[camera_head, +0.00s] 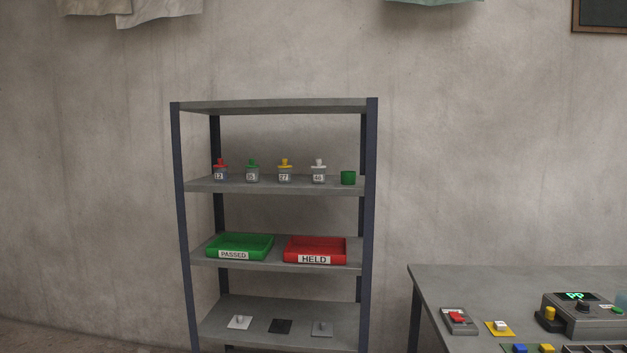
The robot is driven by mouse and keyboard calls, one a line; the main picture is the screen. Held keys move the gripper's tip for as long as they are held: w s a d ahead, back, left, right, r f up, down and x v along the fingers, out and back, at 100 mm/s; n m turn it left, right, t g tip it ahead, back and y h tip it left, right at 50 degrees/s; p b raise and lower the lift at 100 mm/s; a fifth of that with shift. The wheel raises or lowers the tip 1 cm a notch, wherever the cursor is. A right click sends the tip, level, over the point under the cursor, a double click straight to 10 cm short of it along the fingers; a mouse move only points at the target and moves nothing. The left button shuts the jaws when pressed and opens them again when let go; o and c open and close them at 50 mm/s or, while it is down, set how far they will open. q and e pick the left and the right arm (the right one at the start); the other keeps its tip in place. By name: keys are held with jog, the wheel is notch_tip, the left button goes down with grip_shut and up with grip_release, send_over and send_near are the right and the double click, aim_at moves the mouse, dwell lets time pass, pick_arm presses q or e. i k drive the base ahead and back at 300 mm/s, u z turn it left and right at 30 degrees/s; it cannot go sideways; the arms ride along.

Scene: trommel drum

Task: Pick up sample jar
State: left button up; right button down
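Several small sample jars stand upright in a row on an upper shelf of the grey rack. From left they are a red-topped jar (220,170) with a label that looks like 12, a green-topped jar (252,172) with a label too small to read surely, a yellow-topped jar (285,171) labelled 27, and a white-topped jar (318,172) whose label looks like 46. A green cup-like piece (348,178) stands at the right end of the row. Neither of my grippers shows in this view.
The rack (275,186) stands against the wall. Below the jars are a green PASSED tray (238,255) and a red HELD tray (314,258). Small knobbed plates (239,322) lie lower down. A table (480,280) at right bears a device (583,316) with a green display.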

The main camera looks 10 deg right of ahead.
aim_at(252, 174)
jog(key=u, duration=1.05)
jog(key=k, duration=1.3)
jog(key=u, duration=1)
jog(key=i, duration=1.6)
jog(key=z, duration=0.25)
jog(key=i, duration=1.95)
jog(key=z, duration=0.7)
jog(key=i, duration=1)
jog(key=z, duration=1.7)
jog(key=i, duration=0.9)
jog(key=z, duration=1)
jog(key=i, duration=0.3)
jog(key=z, duration=0.1)
